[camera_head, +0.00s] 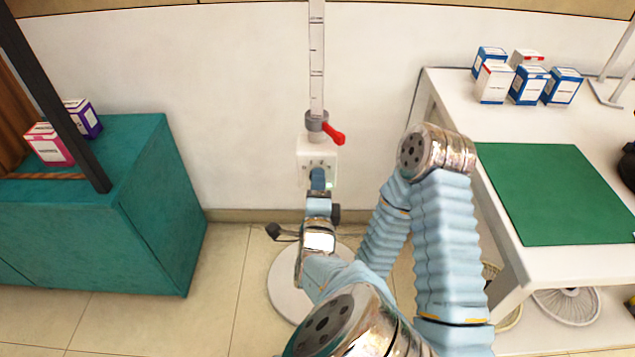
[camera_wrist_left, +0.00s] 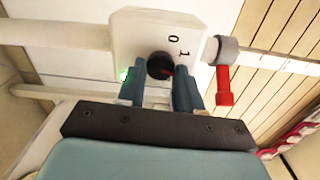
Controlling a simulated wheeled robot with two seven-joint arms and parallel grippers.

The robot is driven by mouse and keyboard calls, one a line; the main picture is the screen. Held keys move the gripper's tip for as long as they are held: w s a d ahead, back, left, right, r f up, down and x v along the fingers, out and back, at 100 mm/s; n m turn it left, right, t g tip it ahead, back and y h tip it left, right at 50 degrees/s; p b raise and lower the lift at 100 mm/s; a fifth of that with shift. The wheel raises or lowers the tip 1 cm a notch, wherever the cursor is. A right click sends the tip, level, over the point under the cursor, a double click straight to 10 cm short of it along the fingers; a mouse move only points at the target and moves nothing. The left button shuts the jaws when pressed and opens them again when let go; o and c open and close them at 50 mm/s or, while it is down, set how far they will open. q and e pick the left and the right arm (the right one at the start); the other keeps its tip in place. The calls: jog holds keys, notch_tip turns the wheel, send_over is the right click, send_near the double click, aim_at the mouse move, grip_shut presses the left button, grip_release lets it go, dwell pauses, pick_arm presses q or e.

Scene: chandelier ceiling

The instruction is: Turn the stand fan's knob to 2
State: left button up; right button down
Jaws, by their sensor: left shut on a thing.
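The stand fan's white control box (camera_head: 327,160) sits on its pole (camera_head: 316,60) in the middle of the head view. In the left wrist view the box (camera_wrist_left: 130,35) carries a round black knob (camera_wrist_left: 160,65) with a small red mark. The printed numerals 0 and 1 show beside the knob; a 2 cannot be made out. My left gripper (camera_head: 318,178) is in front of the box. In the wrist view its blue fingers (camera_wrist_left: 160,92) are shut on the knob, one at each side, partly covering it. My right gripper is not in view.
A red lever (camera_head: 333,133) sticks out from the pole's collar, just above the box. The fan's round base (camera_head: 285,285) is on the floor. A teal cabinet (camera_head: 170,200) stands left, and a white table (camera_head: 450,90) with boxes and a green mat (camera_head: 550,190) stands right.

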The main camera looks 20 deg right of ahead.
pick_arm(q)
jog(key=shift+f+m, duration=0.1)
jog(key=shift+m, duration=0.3)
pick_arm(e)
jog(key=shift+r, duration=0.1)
pick_arm(q)
jog(key=o, duration=1)
jog(key=shift+o, duration=0.2)
